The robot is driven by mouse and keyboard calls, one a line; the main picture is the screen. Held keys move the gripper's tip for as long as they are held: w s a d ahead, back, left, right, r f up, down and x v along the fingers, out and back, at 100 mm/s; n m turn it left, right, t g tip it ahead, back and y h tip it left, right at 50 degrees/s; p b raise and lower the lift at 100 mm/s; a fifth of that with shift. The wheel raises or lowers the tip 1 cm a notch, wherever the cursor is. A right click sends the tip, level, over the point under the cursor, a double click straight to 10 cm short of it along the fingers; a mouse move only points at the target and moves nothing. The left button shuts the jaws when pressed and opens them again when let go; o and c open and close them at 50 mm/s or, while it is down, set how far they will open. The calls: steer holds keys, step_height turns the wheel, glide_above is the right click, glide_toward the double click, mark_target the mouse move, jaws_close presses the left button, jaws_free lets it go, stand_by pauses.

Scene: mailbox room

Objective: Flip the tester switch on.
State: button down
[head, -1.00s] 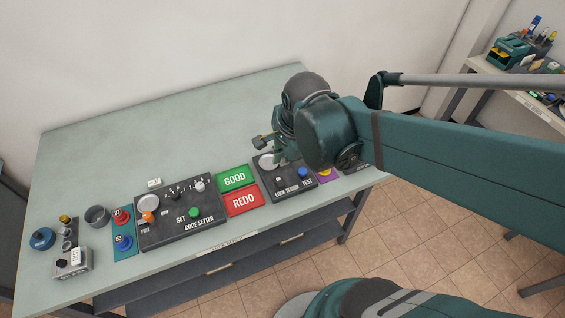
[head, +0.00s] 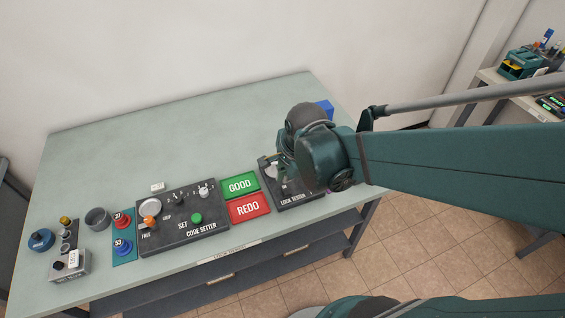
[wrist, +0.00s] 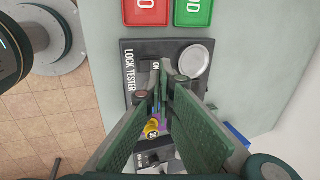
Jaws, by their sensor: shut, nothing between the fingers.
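The lock tester (head: 299,203) is a dark panel near the right front of the table, mostly under my arm in the head view. In the wrist view the tester (wrist: 138,92) shows a round pale plate (wrist: 195,62) and an "ON" label. The switch itself is hidden behind my fingers beside that label. My gripper (wrist: 162,82) is shut and empty, its fingertips over the tester between the label and the plate. I cannot tell whether they touch the switch. In the head view my gripper (head: 281,167) is low over the panel.
Green GOOD (head: 240,186) and red REDO (head: 249,208) trays lie left of the tester, then the code setter (head: 170,225). A yellow item (wrist: 152,129) on purple and a blue object (head: 324,108) are near the tester. The table's back half is clear.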

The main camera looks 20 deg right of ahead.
mark_target(284, 185)
steer(key=shift+b+x, duration=0.95)
steer(key=shift+x, duration=1.4)
steer(key=shift+f, duration=0.1)
steer(key=shift+w+f, duration=0.1)
steer(key=shift+w+f, duration=0.2)
steer(key=shift+f, duration=0.1)
steer(key=shift+s+r, duration=0.1)
steer(key=shift+s, duration=0.15)
steer(key=shift+s+r, duration=0.1)
steer(key=shift+s, duration=0.45)
steer(key=shift+r+p, duration=0.1)
steer(key=shift+p, duration=0.2)
